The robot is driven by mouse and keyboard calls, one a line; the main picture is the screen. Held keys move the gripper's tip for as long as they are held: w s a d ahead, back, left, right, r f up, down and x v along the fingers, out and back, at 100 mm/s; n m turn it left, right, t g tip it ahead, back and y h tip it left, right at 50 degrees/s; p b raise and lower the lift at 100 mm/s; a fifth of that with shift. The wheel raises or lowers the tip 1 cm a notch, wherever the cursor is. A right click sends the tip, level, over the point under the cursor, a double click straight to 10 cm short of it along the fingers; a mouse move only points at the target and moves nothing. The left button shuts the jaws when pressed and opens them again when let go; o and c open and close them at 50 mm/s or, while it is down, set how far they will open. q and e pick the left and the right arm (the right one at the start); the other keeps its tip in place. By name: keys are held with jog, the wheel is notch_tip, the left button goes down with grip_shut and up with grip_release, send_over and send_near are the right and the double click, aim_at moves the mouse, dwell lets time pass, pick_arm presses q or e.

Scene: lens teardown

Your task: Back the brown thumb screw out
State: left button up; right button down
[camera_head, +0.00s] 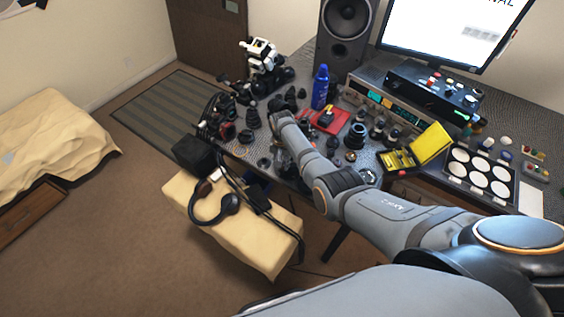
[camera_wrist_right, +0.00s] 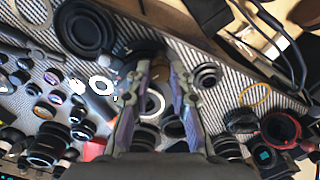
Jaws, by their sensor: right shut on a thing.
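My right arm crosses the workbench in the head view, and its gripper end is mostly hidden behind my own arm link. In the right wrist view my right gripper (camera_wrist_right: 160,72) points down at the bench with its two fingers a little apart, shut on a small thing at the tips. That thing is taken to be the brown thumb screw, though it is dark and hard to make out. A round lens part with a pale ring (camera_wrist_right: 153,103) shows between the fingers. My left gripper is not in view.
Lens parts and rings crowd the bench, including a large black ring (camera_wrist_right: 86,28). In the head view a blue bottle (camera_head: 320,87), a red tray (camera_head: 338,126), a yellow case (camera_head: 431,144) and a white-circled palette (camera_head: 509,183) stand around. A padded bench (camera_head: 260,244) is in front.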

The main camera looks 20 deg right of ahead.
jog(key=shift+n, duration=1.9)
jog(key=c, duration=1.2)
grip_release()
jog(key=shift+o, duration=0.2)
notch_tip(320, 180, up, 12)
jog(key=shift+p, duration=0.3)
